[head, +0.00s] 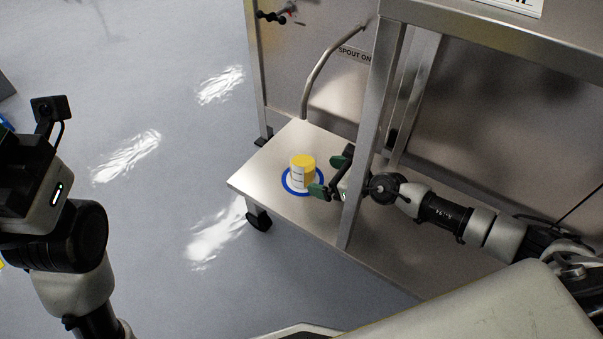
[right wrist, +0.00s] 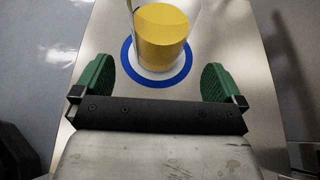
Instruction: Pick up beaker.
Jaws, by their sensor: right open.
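The beaker (head: 301,173) holds yellow contents and stands upright inside a blue ring (head: 286,186) on the steel shelf. In the right wrist view the beaker (right wrist: 163,40) is ahead of my right gripper, between the lines of its fingers. My right gripper (head: 328,176) is open, with green finger pads on either side and nothing between them. It is just to the right of the beaker in the head view; whether a pad touches it, I cannot tell. My left arm shows at the left edge of the head view, away from the shelf; its fingertips do not show.
The steel shelf (head: 262,176) has bare room left of the beaker. A vertical steel post (head: 370,120) stands close to my right arm. A curved spout (head: 325,65) rises behind the beaker. Open floor (head: 150,215) lies to the left.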

